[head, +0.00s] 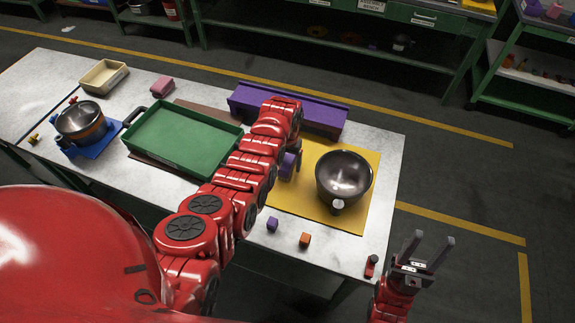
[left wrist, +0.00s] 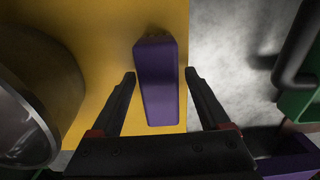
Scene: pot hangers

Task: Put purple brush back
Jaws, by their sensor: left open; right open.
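The purple brush (head: 287,167) lies on the yellow mat (head: 355,211), left of the dark metal bowl. In the head view my left arm partly hides it. In the left wrist view the purple brush (left wrist: 159,85) shows as a long block between the two fingers. My left gripper (left wrist: 160,73) is open above it, one finger on each side with gaps; contact cannot be told. A long purple holder (head: 325,118) stands behind the mat, partly covered by my arm. My right gripper (head: 431,238) is open and empty, off the table's right front corner.
The dark bowl (head: 343,178) stands close to the brush. A green tray (head: 180,142), a beige box (head: 103,77), a pink block (head: 162,86) and a pot (head: 82,123) are to the left. A purple cube (head: 272,224) and an orange cube (head: 305,240) lie near the front edge.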

